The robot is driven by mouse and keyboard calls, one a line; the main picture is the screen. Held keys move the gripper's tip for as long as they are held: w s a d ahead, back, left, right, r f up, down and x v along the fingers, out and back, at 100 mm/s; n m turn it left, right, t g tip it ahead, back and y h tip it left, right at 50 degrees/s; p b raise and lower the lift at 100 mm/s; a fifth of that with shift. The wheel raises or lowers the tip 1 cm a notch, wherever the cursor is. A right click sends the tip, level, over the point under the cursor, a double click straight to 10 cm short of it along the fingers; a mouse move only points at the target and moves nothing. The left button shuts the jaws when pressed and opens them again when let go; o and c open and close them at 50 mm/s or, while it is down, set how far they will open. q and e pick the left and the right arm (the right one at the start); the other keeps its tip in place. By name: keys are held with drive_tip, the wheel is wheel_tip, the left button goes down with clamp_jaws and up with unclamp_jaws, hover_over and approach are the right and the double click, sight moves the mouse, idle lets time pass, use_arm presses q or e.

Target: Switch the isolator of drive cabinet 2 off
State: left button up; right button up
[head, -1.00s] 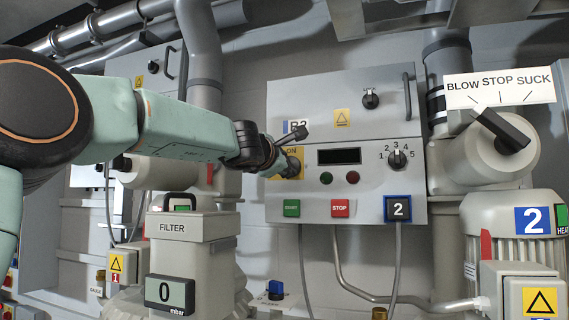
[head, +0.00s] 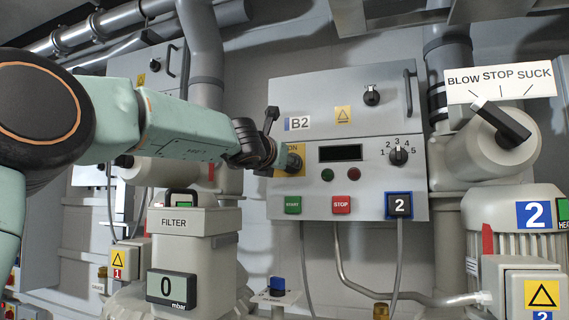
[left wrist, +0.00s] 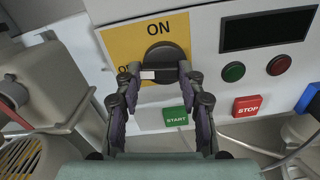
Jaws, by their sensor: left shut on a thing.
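Drive cabinet B2 (head: 346,140) is a grey box on the wall. Its isolator is a black round knob (left wrist: 165,56) on a yellow plate (left wrist: 119,43) at the cabinet's lower left. In the left wrist view, "ON" is printed above the knob and a partly hidden label is at its left. The knob's grip bar lies roughly level, its white mark towards the left label. My left gripper (left wrist: 160,77) is shut on this bar, one finger at each end. In the head view my left gripper (head: 277,156) hides part of the plate. My right gripper is not in view.
Green START (left wrist: 175,115) and red STOP (left wrist: 247,106) buttons sit close below and right of the isolator. A display (head: 340,153) and a numbered selector (head: 398,156) are further right. A filter housing (head: 174,223) stands below my left arm.

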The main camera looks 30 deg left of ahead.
use_arm(q)
drive_tip(key=shift+f+n, duration=0.1)
drive_tip(key=shift+n, duration=0.8)
drive_tip(key=o, duration=1.2)
drive_tip(key=shift+s, duration=0.1)
drive_tip(key=shift+c, duration=0.2)
